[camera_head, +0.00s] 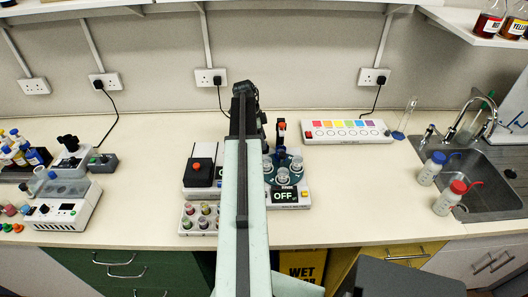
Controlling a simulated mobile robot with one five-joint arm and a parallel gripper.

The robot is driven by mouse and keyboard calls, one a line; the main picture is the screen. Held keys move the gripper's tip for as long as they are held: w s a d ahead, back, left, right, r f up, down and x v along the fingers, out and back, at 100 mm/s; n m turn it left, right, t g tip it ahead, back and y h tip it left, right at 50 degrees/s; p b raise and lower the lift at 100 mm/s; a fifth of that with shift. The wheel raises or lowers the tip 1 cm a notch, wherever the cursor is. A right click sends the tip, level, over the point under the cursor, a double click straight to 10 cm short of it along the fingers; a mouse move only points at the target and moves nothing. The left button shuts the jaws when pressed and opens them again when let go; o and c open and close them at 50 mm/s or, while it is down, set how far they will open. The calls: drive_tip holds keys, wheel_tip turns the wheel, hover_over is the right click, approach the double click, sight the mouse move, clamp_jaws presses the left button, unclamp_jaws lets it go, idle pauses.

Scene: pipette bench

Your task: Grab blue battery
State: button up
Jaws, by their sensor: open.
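I cannot pick out a blue battery for certain. A small pale tray (186,228) left of my arm holds several short cylinders with coloured tops, too small to tell apart well. My arm reaches forward over the middle of the bench, with its dark upper joint near the wall. My gripper's jaws do not show, as the arm hides what lies behind it.
A black box with a red button (198,163) stands behind the tray. Right of my arm, a round carousel device (290,192) shows "OFF". A colour-keyed panel (346,132), bottles (448,198) and a sink (485,188) lie right. White instrument (66,209) stands left; bench between is clear.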

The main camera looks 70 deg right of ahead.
drive_tip(key=shift+s+f, duration=0.1)
drive_tip(key=shift+f, duration=0.25)
clamp_jaws()
drive_tip(key=shift+r, duration=0.1)
